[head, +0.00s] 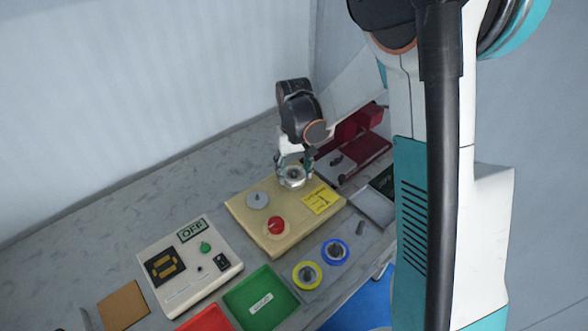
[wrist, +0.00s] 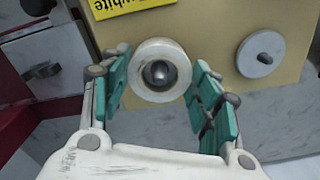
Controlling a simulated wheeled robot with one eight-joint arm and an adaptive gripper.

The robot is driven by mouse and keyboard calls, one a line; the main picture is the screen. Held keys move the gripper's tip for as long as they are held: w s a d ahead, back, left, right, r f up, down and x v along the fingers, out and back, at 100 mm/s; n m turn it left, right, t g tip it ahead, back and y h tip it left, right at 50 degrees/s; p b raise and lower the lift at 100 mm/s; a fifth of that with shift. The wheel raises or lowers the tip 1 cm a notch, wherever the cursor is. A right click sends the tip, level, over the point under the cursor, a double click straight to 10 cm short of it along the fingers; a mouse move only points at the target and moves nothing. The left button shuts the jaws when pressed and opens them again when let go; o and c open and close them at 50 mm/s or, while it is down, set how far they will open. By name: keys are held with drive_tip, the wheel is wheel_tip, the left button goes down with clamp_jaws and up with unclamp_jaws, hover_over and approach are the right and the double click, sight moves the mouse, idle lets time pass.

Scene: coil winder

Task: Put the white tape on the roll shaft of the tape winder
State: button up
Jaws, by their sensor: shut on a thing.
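The white tape (wrist: 142,72) is a thick ring at the beige board's edge, with a rounded metal peg end showing in its hole. My gripper (wrist: 160,85) has its teal fingers on both sides of the tape, shut on it. In the head view my gripper (head: 293,170) reaches down at the back of the beige board (head: 258,238); the tape (head: 292,182) shows below it. Whether the tape sits on the board or is lifted, I cannot tell. The dark red machine (head: 372,152), perhaps the winder, stands to the right; a metal shaft-like part (wrist: 42,70) shows in the wrist view.
The board bears a grey disc (head: 257,200), a red roll (head: 276,226) and a yellow label (head: 320,198). Yellow (head: 307,275) and blue (head: 335,252) rolls lie in front. A control box (head: 190,265) and a green tray (head: 262,301) stand left.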

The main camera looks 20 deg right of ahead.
drive_tip(key=shift+f, duration=0.15)
drive_tip(key=o, duration=1.1)
wheel_tip(320, 180, up, 12)
